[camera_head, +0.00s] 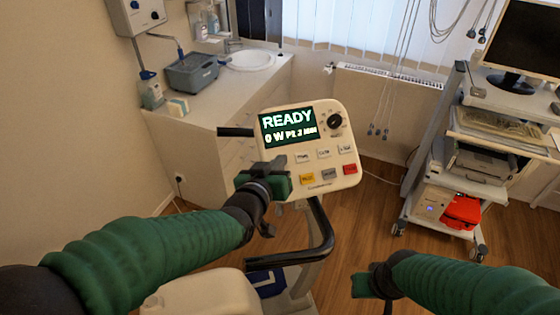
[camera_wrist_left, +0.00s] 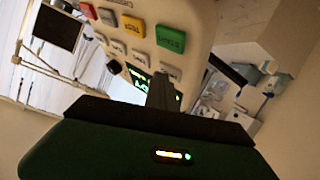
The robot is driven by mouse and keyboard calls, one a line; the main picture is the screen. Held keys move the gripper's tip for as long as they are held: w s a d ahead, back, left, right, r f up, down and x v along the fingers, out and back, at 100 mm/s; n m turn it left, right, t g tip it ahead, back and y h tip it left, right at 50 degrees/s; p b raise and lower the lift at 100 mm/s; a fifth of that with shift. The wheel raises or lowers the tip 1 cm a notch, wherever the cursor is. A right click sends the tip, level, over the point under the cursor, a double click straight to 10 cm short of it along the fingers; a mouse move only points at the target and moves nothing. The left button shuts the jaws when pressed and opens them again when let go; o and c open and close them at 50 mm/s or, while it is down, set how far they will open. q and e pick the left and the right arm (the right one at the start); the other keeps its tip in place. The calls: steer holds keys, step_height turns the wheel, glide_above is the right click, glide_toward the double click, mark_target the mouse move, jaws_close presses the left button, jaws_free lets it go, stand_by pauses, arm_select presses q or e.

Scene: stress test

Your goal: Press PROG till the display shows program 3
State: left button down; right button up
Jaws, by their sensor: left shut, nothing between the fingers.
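The console (camera_head: 346,161) is a pale panel on an exercise machine. Its dark display (camera_head: 288,124) shows READY and a smaller line starting with 0 W; the program figure is too blurred to read surely. My left gripper (camera_head: 282,166) is shut and empty before the panel's lower left. In the wrist view its fingertips (camera_wrist_left: 162,92) appear beside the nearest white button (camera_wrist_left: 171,73) and cover part of the display; contact cannot be told. My right gripper (camera_head: 370,284) is low, away from the console; its jaw state is unclear.
A yellow button (camera_head: 307,178), a grey one and a red one (camera_head: 349,169) sit below the white row; a green button (camera_wrist_left: 171,39) shows in the wrist view. A knob (camera_head: 335,122) is right of the display. Black handlebars (camera_head: 318,235) stand below the console.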

arm_select(q)
steer(key=shift+s+d+r+p, duration=0.1)
steer(key=shift+s+r+p, duration=0.2)
steer(key=shift+r, duration=0.25)
steer(key=shift+s, duration=0.1)
steer(key=shift+r, duration=0.1)
steer(key=s+r+p, duration=0.1)
steer(key=r, duration=0.1)
steer(key=s+d+r+p, duration=0.1)
steer(key=s, duration=0.1)
steer(key=shift+r+p, duration=0.3)
steer(key=shift+r, duration=0.1)
